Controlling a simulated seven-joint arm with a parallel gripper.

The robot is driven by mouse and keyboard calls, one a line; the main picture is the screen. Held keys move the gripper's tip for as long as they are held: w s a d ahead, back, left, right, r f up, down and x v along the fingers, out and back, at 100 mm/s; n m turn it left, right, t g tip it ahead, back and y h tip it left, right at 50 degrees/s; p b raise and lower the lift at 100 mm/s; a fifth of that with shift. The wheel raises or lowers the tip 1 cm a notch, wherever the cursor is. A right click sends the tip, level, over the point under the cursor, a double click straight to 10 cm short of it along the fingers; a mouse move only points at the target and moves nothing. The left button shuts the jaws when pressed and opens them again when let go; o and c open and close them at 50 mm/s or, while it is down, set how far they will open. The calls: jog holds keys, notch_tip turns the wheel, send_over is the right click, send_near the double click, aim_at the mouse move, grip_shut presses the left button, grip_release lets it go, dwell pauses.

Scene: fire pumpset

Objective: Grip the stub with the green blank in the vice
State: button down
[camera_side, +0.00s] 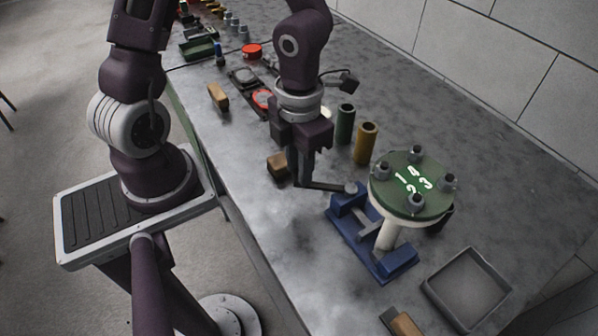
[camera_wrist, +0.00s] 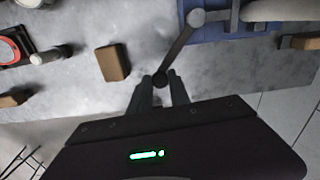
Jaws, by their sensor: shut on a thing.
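The blue vice (camera_side: 400,262) stands on the bench right of my gripper. The stub (camera_side: 389,236) is a pale pipe standing roughly upright in the vice, with a round green blank (camera_side: 408,180) on top carrying several bolts and white markings. Whether the vice jaws touch the stub is hard to tell. My gripper (camera_side: 299,180) points down and is shut on the free end of the dark vice handle (camera_side: 325,187).
A brown block (camera_side: 277,166) lies just left of my gripper. Green (camera_side: 345,125) and ochre (camera_side: 365,143) cylinders stand behind it. A grey tray (camera_side: 467,290) and a wooden-handled tool (camera_side: 404,325) lie at the front right.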

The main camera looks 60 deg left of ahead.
jog(key=shift+w+a+m, duration=0.7)
jog(key=shift+a+m, duration=0.05)
jog(key=shift+m, duration=0.25)
jog(key=c, duration=1.2)
grip_release()
notch_tip(320, 180, up, 7)
jog(key=shift+d, duration=0.1)
